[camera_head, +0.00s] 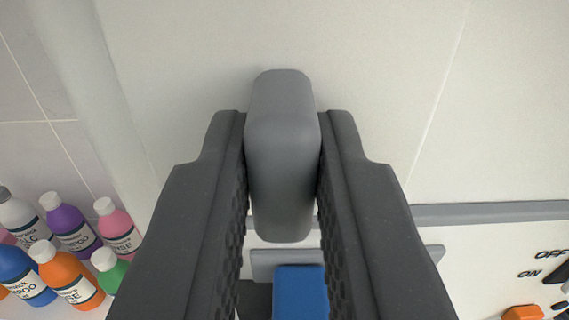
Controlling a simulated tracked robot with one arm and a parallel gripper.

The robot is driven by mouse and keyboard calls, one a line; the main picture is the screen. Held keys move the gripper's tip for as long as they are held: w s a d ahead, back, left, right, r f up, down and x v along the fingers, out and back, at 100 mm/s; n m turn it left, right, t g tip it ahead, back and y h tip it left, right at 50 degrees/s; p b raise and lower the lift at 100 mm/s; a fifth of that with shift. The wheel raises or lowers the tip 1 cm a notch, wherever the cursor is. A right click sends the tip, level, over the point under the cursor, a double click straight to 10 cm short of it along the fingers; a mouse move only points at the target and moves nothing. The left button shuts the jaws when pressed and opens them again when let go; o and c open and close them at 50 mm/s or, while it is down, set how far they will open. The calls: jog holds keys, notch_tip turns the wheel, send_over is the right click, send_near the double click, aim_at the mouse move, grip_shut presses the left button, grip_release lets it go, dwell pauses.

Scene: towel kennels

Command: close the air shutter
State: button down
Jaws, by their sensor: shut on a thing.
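A grey rounded handle (282,205) sits in the middle of the view against a pale panel (390,90). My gripper (283,135) has its two dark, textured fingers on either side of the handle and is shut on it. The handle's far end reaches a little past the fingertips. I cannot tell from this view how the handle joins the panel, and no open gap of the air shutter shows.
Several shampoo and rinse bottles (75,230) stand at the lower left by a tiled wall (30,90). A white control panel (480,265) with ON/OFF marks and an orange button (522,312) is at the lower right. A blue block (299,291) shows between the fingers below.

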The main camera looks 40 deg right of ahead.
jog(key=c, duration=1.4)
grip_release()
jog(key=shift+a, duration=0.15)
jog(key=shift+o, duration=0.2)
jog(key=b+v, duration=0.7)
jog(key=v, duration=0.6)
jog(key=shift+s+a, duration=0.2)
jog(key=shift+s, duration=0.1)
jog(key=s+a+f+n+y+b, duration=0.2)
jog(key=s+a+f+y+b, duration=0.1)
jog(key=s+f, duration=0.2)
jog(key=s+a+f+n+t+y+b, duration=0.1)
jog(key=s+a+f+n+y+b, duration=0.1)
jog(key=f, duration=0.8)
jog(key=s+a+f+n+y+b, duration=0.3)
jog(key=s+f+y, duration=0.3)
jog(key=s+f, duration=0.2)
jog(key=shift+a+n+b, duration=0.35)
jog(key=shift+n+b, duration=0.05)
jog(key=shift+b, duration=0.2)
